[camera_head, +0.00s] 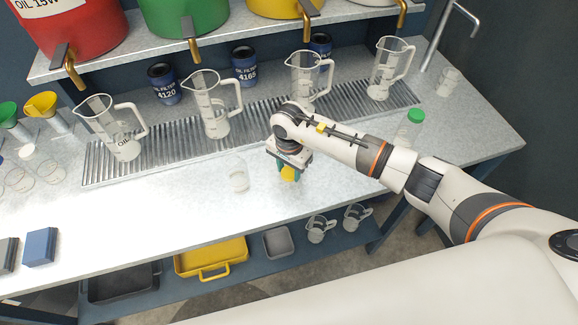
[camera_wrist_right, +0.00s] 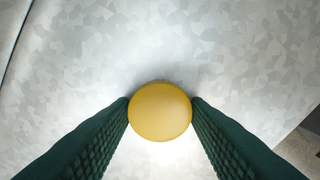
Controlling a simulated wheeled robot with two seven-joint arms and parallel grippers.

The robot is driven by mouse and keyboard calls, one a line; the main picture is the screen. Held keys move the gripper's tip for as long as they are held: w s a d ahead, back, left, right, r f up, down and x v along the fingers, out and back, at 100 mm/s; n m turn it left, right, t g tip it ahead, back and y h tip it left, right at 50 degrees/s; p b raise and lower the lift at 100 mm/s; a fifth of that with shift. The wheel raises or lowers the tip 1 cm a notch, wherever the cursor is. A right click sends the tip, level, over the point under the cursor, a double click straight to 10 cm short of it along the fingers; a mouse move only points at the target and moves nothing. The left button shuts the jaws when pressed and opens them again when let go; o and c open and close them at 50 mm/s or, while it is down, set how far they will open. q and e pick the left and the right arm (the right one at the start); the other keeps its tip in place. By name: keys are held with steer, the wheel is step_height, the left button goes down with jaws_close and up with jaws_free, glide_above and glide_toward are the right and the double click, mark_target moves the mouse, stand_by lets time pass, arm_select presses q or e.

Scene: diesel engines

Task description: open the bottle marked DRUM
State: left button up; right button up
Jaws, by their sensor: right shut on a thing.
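My right gripper (camera_head: 288,173) is shut on a round yellow cap (camera_wrist_right: 160,110), with one dark green finger on each side of it in the right wrist view. The cap also shows in the head view (camera_head: 289,175), just above the bench top; no bottle body shows clearly under it. A clear bottle with a green cap (camera_head: 415,116) stands farther right, behind my arm. I cannot read the word DRUM anywhere. My left gripper is not in view.
Several clear measuring jugs (camera_head: 212,105) stand on a ribbed drain strip (camera_head: 170,146) behind the gripper. Blue oil filters (camera_head: 163,82) stand behind them. Funnels (camera_head: 42,104) and blue blocks (camera_head: 40,246) are at the left. The bench front between blocks and clear container is free.

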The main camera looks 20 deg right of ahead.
mark_target(289, 172)
steer(key=shift+f, duration=0.2)
steer(key=o, duration=1)
steer(key=shift+r, duration=0.1)
steer(key=shift+o, duration=0.2)
steer(key=shift+r, duration=0.3)
steer(key=shift+w+r, duration=0.1)
steer(key=shift+r, duration=0.25)
step_height(289, 172, up, 11)
steer(key=b, duration=0.2)
steer(key=shift+b, duration=0.3)
